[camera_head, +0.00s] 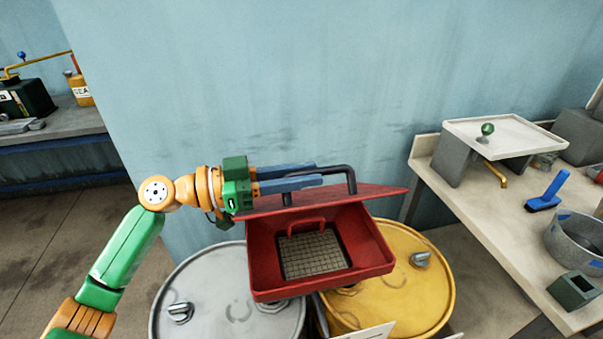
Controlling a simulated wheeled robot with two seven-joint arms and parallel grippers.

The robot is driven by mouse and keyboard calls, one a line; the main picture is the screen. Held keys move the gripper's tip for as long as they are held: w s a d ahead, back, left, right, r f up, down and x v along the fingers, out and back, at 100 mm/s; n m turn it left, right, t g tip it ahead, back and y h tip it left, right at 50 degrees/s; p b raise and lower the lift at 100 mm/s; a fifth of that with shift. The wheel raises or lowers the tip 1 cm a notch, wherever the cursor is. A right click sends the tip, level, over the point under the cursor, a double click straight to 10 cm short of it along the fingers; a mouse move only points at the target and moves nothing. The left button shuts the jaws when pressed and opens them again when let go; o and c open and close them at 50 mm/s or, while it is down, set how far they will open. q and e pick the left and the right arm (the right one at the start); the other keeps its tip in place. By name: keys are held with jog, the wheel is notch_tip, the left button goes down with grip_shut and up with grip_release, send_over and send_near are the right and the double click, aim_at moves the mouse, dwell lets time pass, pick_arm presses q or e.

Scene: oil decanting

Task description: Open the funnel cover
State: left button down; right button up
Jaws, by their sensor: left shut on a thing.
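The red square funnel (262,262) sits over the yellow drum, with a grid in its bottom and a small red handle inside. Its red cover (375,193) stands raised along the back side, seen nearly edge-on, so the funnel's inside shows. A black bar handle (351,178) is fixed to the cover's far face. My left gripper (319,174) reaches in from the left behind the cover, its blue fingers shut on the handle. The exact contact is partly hidden. My right gripper is not in view.
A grey drum (205,296) stands left of the yellow drum (432,290). A bench (475,205) at right holds a white tray (505,134), a blue brush (548,192) and a metal pot (577,238). A blue wall (270,80) rises close behind the drums.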

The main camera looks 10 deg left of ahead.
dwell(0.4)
pick_arm(q)
jog(key=shift+w+a+r, duration=0.15)
jog(key=shift+w+r, duration=0.1)
jog(key=shift+r, duration=0.1)
jog(key=w+a+r+n+p, duration=0.1)
jog(key=w+a+r+n, duration=0.2)
jog(key=w, duration=0.4)
jog(key=r+n, duration=0.1)
jog(key=n, duration=0.1)
jog(key=shift+w+n+p, duration=0.3)
jog(key=shift+w+n, duration=0.1)
jog(key=shift+a+r, duration=0.1)
jog(key=c, duration=0.9)
grip_release()
jog(key=shift+o, duration=0.3)
jog(key=shift+w+a, duration=0.1)
jog(key=shift+w, duration=0.1)
jog(key=shift+a, duration=0.1)
